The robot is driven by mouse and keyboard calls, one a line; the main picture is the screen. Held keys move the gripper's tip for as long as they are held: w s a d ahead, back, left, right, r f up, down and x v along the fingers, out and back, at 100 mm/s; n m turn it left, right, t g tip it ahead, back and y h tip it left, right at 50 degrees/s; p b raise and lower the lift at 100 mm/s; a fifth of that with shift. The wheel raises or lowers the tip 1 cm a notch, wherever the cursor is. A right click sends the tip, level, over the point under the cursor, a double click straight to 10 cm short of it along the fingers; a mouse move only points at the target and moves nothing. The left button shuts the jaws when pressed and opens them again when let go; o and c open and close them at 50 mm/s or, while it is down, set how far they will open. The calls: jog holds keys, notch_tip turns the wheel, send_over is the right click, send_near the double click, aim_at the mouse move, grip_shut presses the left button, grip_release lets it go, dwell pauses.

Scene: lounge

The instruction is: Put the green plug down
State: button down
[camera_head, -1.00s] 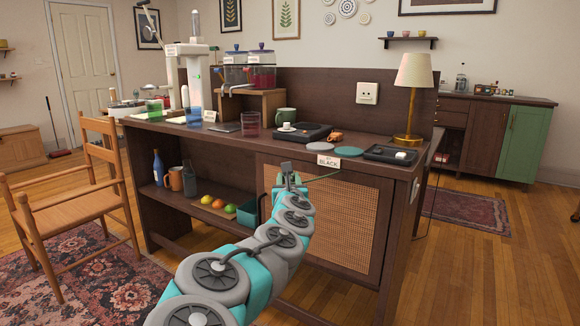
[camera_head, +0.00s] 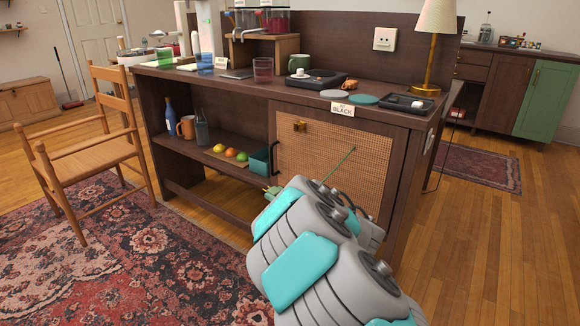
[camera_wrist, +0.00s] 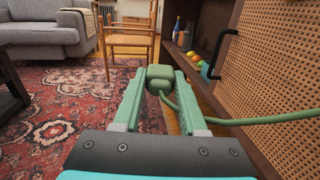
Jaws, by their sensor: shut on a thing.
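The green plug (camera_wrist: 159,77) sits between the two fingertips of my gripper (camera_wrist: 160,88) in the wrist view, and the jaws are shut on it. Its green cable (camera_wrist: 250,121) runs off to the right, in front of the woven cabinet door. In the head view my gripper (camera_head: 271,192) is low in front of the cabinet, left of the woven door. The plug is small there and partly hidden by my arm. Below the plug, the wrist view shows the patterned rug and wooden floor. The plug appears held clear of them.
The dark cabinet (camera_head: 222,98) has a woven door (camera_head: 330,150) and an open shelf with fruit, bottles and a teal box (camera_head: 260,160). A wooden chair (camera_head: 95,150) stands at left on the red rug (camera_head: 130,250). A wall socket (camera_head: 385,39) is above the counter.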

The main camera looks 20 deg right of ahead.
jog(key=s+a+f+n+g+y, duration=0.2)
jog(key=a+f+n+g+y, duration=0.2)
jog(key=f, duration=0.4)
jog(key=shift+s+f+n+g+y, duration=0.25)
jog(key=shift+n+g+y, duration=0.35)
jog(key=shift+y, duration=0.5)
jog(key=shift+w+r, duration=0.1)
jog(key=shift+r, duration=0.15)
